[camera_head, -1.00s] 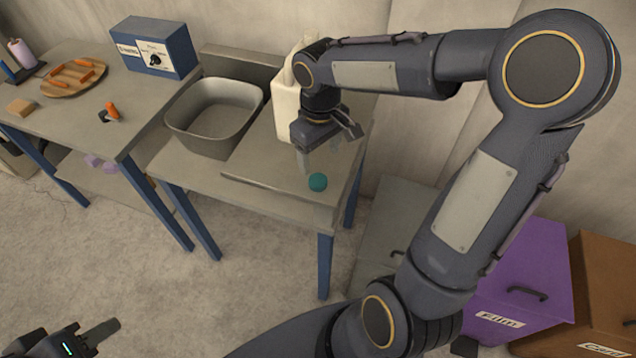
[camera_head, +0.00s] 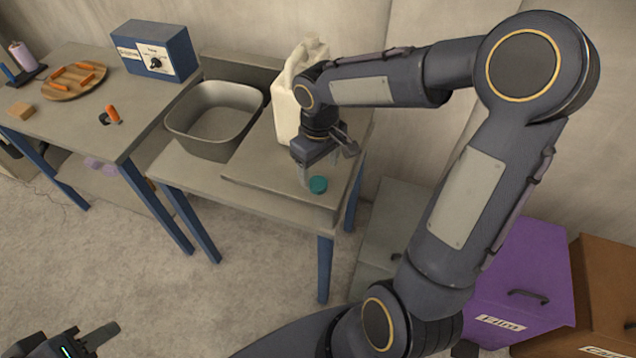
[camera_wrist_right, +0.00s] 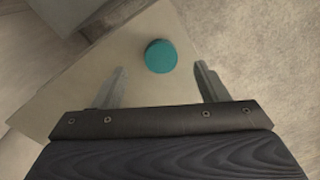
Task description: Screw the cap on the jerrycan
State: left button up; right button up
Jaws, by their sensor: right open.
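The teal cap (camera_head: 318,185) lies on the bench near its front edge, right of the middle. In the right wrist view the cap (camera_wrist_right: 161,56) sits just beyond and between my right fingertips, touching neither finger. My right gripper (camera_wrist_right: 164,80) is open and empty. In the head view my right gripper (camera_head: 318,178) points down over the bench beside the cap. The cream jerrycan (camera_head: 286,108) stands upright at the back of the bench, partly hidden behind my right arm. My left gripper (camera_head: 88,340) is at the bottom left corner, mostly cut off, away from the bench.
A grey basin (camera_head: 213,115) sits left of the jerrycan on the bench (camera_head: 190,172). The left table holds a blue box (camera_head: 155,50), a wooden plate (camera_head: 74,90) with orange pieces and a wooden block (camera_head: 20,110). A purple bin (camera_head: 520,275) stands on the right.

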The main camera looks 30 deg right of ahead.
aim_at(319, 183)
notch_tip(319, 183, down, 4)
jog(key=shift+f, duration=0.25)
jog(key=c, duration=1)
